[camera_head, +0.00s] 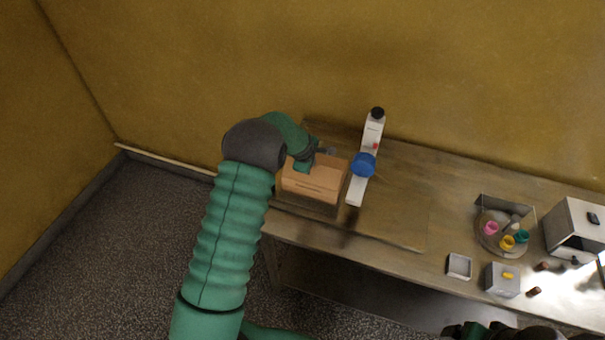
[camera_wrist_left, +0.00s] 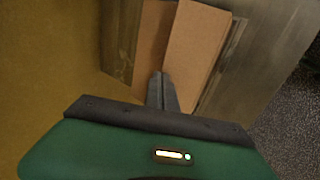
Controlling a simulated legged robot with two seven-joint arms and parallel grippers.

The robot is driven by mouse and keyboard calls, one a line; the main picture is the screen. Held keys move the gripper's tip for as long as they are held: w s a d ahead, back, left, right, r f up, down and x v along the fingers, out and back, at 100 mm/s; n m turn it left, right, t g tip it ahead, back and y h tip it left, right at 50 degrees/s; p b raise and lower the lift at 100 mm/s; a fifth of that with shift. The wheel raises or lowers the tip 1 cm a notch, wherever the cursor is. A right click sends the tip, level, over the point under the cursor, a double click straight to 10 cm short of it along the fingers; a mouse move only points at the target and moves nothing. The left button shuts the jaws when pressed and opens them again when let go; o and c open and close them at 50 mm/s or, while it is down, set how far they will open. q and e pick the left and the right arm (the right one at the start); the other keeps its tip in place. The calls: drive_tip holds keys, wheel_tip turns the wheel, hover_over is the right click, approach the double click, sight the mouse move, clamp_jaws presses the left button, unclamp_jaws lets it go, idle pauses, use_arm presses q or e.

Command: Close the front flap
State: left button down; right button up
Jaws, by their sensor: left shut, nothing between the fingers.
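A tan cardboard box (camera_head: 312,184) sits on the wooden table, left of the white bottle. Its top panels face up, and a darker line runs across them toward the near side. My left gripper (camera_head: 329,151) is over the far part of the box, reaching down from above. In the left wrist view its fingers (camera_wrist_left: 162,84) are shut together with nothing between them, in front of the cardboard panels (camera_wrist_left: 193,45). One lighter panel lies beside a darker one there. Whether the fingers touch the cardboard is unclear.
A white bottle-like stand (camera_head: 373,130) with a blue round part (camera_head: 363,165) is close to the box's right. A round tray (camera_head: 490,242) with colored cups, a small white dish (camera_head: 459,266), a grey box (camera_head: 502,280) and a white appliance (camera_head: 575,228) stand farther right.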

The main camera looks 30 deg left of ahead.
use_arm(q)
drive_tip(key=shift+w+f+g, duration=0.25)
drive_tip(key=shift+g, duration=0.05)
drive_tip(key=shift+w+f, duration=0.15)
drive_tip(key=shift+f, duration=0.1)
drive_tip(key=shift+w+a+f+b, duration=0.1)
drive_tip(key=shift+w+f+b, duration=0.35)
drive_tip(key=shift+b, duration=0.2)
drive_tip(key=shift+w+a+f+b, duration=0.15)
drive_tip(key=shift+w+f+b, duration=0.15)
drive_tip(key=shift+b, duration=0.1)
drive_tip(key=shift+s, duration=0.1)
drive_tip(key=shift+r, duration=0.1)
